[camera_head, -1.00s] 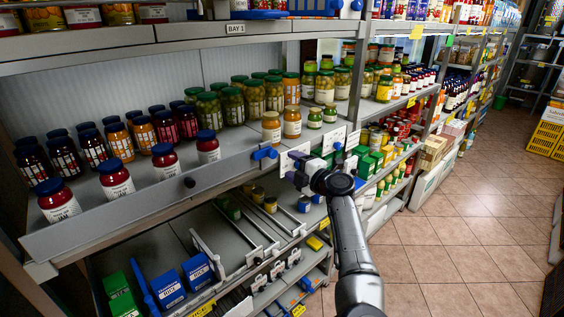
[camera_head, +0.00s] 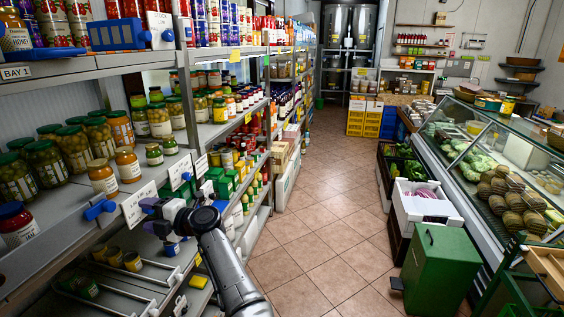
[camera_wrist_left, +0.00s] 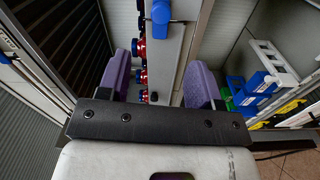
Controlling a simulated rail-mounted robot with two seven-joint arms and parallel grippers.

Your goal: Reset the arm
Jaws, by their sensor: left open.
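My left arm (camera_head: 232,275) comes up from the bottom of the head view and reaches toward the shelf front. My left gripper (camera_head: 154,216) is in front of the shelf edge, near the white price cards. In the left wrist view the two purple fingers (camera_wrist_left: 161,82) are apart with nothing held between them. Beyond them a grey shelf edge (camera_wrist_left: 165,60) and several red jars with blue lids (camera_wrist_left: 142,75) show. Whether the fingers touch the shelf cannot be told. My right gripper is in neither view.
Jars of olives (camera_head: 75,148) and honey-coloured jars (camera_head: 127,164) stand on the shelf beside the gripper. The tiled aisle floor (camera_head: 315,230) is clear. A green box (camera_head: 440,272) and a glass-fronted vegetable counter (camera_head: 490,150) stand on the right.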

